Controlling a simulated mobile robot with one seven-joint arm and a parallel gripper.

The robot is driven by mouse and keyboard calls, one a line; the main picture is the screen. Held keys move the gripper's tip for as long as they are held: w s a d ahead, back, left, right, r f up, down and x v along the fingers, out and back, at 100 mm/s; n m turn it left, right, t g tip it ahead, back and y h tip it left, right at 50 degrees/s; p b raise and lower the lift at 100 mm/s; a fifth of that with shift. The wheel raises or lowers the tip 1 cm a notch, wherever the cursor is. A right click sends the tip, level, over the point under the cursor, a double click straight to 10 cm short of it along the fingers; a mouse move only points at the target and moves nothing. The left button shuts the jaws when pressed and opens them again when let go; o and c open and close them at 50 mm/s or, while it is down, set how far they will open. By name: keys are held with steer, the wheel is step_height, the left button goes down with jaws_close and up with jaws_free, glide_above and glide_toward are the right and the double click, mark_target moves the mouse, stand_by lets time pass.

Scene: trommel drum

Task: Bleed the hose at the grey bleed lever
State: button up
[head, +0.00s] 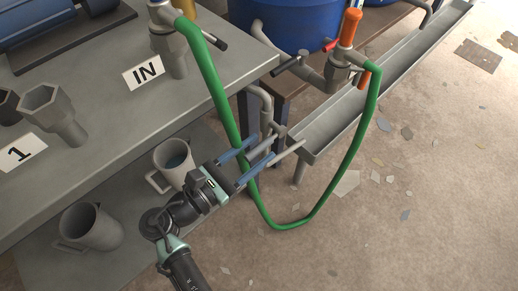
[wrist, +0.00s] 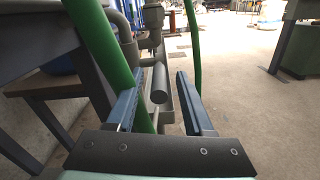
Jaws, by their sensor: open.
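The grey bleed lever appears to be the grey rod (wrist: 159,82) seen end-on between my fingers in the wrist view, on the pipework beside the trough. My gripper (head: 268,150) is open, its blue fingers pointing at that pipework below the table edge; in the wrist view (wrist: 160,112) the fingers stand either side of the rod with gaps showing. The green hose (head: 212,90) runs from the IN fitting (head: 170,50) down past my gripper, loops low and rises to the orange-handled valve (head: 342,60). In the wrist view the hose (wrist: 103,45) passes close to the left finger; contact is unclear.
A grey trough (head: 345,115) runs beyond my gripper. A mug with liquid (head: 171,170) and another mug (head: 92,228) stand on a lower shelf near my arm. The table (head: 110,120) overhangs at left. Floor at right is open, with scattered flakes.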

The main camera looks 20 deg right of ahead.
steer(key=shift+w+d, duration=0.3)
steer(key=shift+d, duration=0.3)
jaws_close()
stand_by(1.1)
